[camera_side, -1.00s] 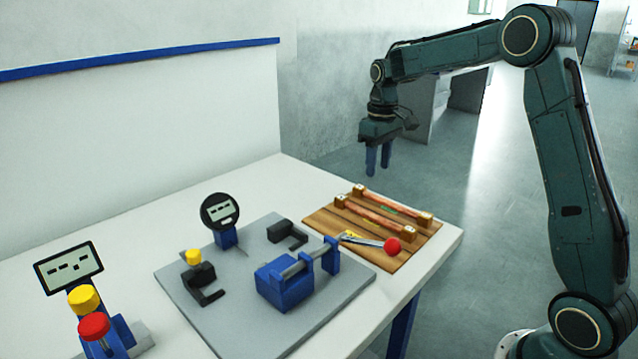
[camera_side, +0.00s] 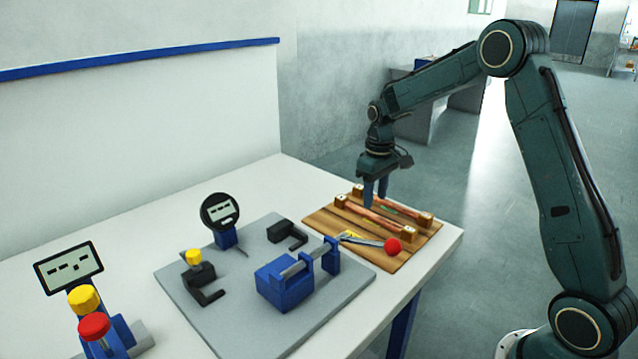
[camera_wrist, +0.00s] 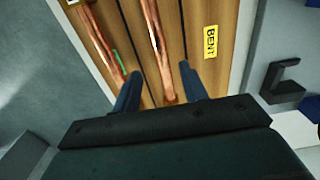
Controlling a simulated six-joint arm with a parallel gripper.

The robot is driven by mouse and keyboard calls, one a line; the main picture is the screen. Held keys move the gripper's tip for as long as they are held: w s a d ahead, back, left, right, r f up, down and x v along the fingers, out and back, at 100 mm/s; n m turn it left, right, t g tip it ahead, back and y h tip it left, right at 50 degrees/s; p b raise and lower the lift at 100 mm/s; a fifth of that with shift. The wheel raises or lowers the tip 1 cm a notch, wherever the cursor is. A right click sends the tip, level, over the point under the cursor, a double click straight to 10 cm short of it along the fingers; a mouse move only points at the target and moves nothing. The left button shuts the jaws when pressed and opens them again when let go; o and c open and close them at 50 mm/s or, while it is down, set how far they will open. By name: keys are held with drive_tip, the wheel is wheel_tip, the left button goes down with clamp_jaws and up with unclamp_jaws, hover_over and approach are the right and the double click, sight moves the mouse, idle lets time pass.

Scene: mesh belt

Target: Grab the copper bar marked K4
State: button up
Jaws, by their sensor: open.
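Two copper bars lie side by side on a wooden board (camera_side: 322,222). The near bar (camera_side: 378,220) appears in the wrist view as the right bar (camera_wrist: 152,32), with a small dark mark. The far bar (camera_side: 405,209) is the left one (camera_wrist: 97,38) in the wrist view, with a green mark beside it. I cannot read K4 on either bar. My gripper (camera_side: 375,194) is open and empty, pointing down above the board. In the wrist view its fingers (camera_wrist: 160,82) appear on either side of the right bar's lower end.
A yellow label reading BENT (camera_wrist: 211,41) lies on the board. A red-knobbed tool (camera_side: 392,245) lies at its near edge. A grey plate (camera_side: 215,320) holds a blue clamp (camera_side: 285,285), black brackets and a round gauge (camera_side: 220,211). A display (camera_side: 68,267) stands at left.

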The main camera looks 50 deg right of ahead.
sight(373, 217)
drive_tip(key=shift+a+f, duration=0.1)
drive_tip(key=shift+f, duration=2.5)
drive_tip(key=shift+r, duration=0.1)
clamp_jaws()
